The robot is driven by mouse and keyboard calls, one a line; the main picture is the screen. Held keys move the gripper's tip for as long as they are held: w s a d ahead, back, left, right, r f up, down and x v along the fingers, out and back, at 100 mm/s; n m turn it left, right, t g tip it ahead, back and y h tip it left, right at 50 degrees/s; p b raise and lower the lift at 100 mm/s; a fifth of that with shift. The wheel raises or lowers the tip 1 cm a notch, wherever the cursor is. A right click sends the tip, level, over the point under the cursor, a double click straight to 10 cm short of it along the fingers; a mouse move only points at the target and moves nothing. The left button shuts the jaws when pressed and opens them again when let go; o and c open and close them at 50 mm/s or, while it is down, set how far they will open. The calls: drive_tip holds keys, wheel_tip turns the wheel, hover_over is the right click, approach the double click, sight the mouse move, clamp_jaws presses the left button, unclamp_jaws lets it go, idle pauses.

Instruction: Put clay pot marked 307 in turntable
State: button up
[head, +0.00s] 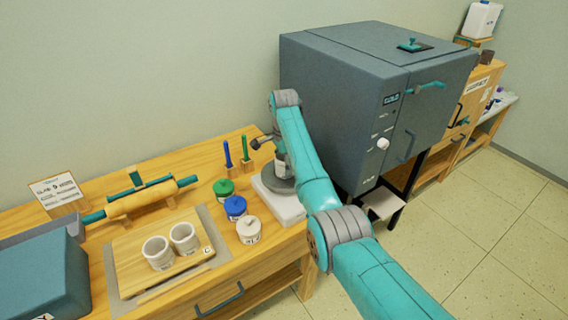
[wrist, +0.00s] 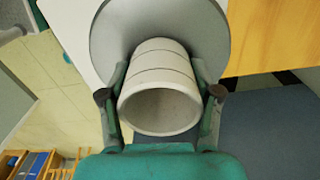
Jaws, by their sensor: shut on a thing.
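My gripper (wrist: 160,94) is shut on a white clay pot (wrist: 158,62), with one finger on each side of it. The pot's open mouth faces the wrist camera. In the head view the pot (head: 281,162) is partly hidden by my arm, and I cannot read its marking. The turntable has a round grey disc (head: 275,181) on a white base (head: 285,206). The disc (wrist: 112,30) lies right behind the pot's far end in the wrist view. The pot is over the disc; I cannot tell whether they touch.
Two white pots (head: 158,253) (head: 184,238) stand on a wooden board (head: 130,246) at left. Jars with green (head: 223,188), blue (head: 235,207) and white (head: 249,230) lids stand beside the turntable. A large grey kiln (head: 345,90) is close on the right. A rolling pin (head: 140,199) lies behind the board.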

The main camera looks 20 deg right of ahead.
idle(0.3)
drive_tip(key=o, duration=1.3)
wheel_tip(320, 180, up, 8)
idle(0.4)
